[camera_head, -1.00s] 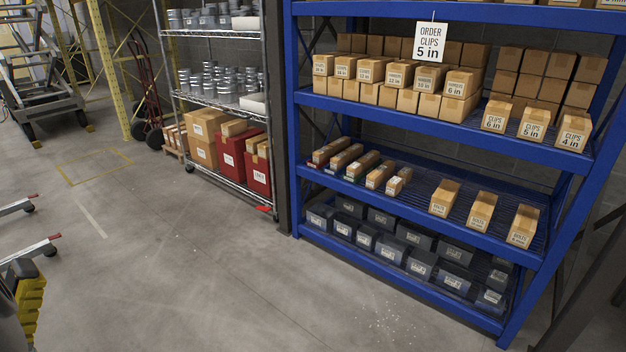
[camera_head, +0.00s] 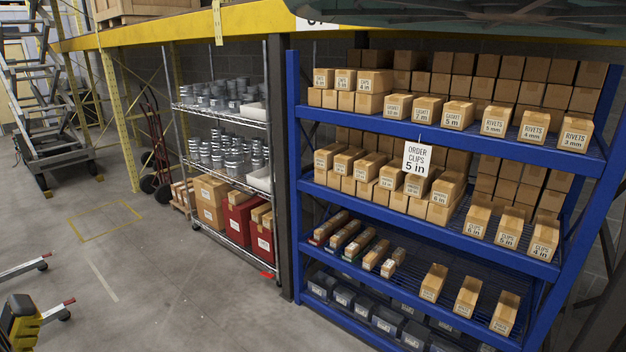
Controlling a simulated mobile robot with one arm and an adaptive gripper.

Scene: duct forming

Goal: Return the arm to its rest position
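No gripper fingers can be made out in the head view. A yellow and dark piece (camera_head: 18,320) is cut off at the lower left edge, and I cannot tell whether it is part of my arm. A white sign reading "ORDER CLIPS 5 in" (camera_head: 417,158) hangs in front of the blue shelf rack (camera_head: 440,142). The rack holds rows of small labelled cardboard boxes, including a "CLIPS 5 in" box (camera_head: 509,231).
A wire rack (camera_head: 226,114) with metal duct parts and red bins (camera_head: 238,220) stands left of the blue rack. Wheeled legs with red ends (camera_head: 60,309) lie low at left. A dark shape (camera_head: 480,12) covers the top right. The left floor (camera_head: 150,280) has open room.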

